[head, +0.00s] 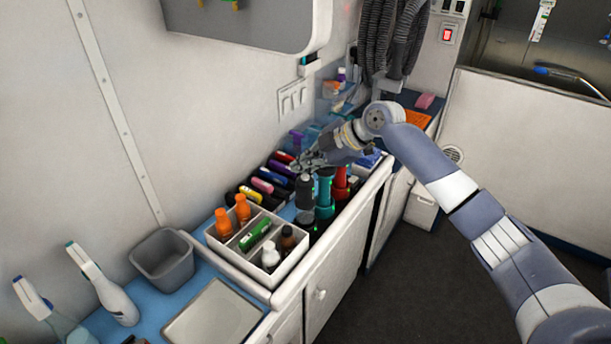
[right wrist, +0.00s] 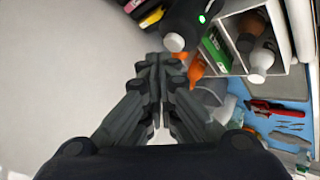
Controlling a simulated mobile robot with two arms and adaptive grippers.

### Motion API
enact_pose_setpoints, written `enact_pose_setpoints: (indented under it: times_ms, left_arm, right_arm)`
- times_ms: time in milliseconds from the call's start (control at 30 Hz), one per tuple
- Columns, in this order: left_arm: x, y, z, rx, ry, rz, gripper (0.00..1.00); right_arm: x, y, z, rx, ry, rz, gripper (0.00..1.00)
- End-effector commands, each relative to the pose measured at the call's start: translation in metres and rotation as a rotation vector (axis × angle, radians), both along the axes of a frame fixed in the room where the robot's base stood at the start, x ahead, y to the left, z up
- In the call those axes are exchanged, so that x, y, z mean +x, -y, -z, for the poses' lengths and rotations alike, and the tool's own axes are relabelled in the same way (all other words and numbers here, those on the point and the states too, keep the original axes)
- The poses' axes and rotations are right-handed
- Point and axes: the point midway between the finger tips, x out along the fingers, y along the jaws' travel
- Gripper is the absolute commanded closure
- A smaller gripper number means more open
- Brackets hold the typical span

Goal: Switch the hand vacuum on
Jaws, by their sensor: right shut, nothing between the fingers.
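A black, upright object that looks like the hand vacuum (head: 305,192) stands on the counter behind the white caddy, beside teal and red cylinders. In the right wrist view the dark body of the vacuum (right wrist: 192,22) is at the top, with a small lit green light on it and a grey round end. My right gripper (head: 300,164) is shut and empty, just above and behind the vacuum. Its fingertips (right wrist: 160,62) are close to the grey end; I cannot tell whether they touch. My left gripper is not in view.
A white caddy (head: 262,282) with orange, white and dark bottles stands on the blue counter. A grey bin (head: 163,265) and spray bottles (head: 105,285) are at the left. Coloured clippers stand in a row by the wall (head: 262,186). A cabinet hangs above (head: 245,22).

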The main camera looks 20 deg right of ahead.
Motion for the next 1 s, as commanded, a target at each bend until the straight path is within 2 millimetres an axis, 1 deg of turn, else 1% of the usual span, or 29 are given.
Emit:
enact_pose_setpoints:
  times_ms: [200,1000]
  left_arm:
    - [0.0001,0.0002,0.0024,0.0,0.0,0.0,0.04]
    - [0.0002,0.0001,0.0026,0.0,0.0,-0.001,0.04]
  right_arm:
    - [-0.0004,0.0,0.0083,0.0,-0.001,-0.001,1.0]
    - [-0.0003,0.0001,0.0109,-0.001,-0.001,0.0,1.0]
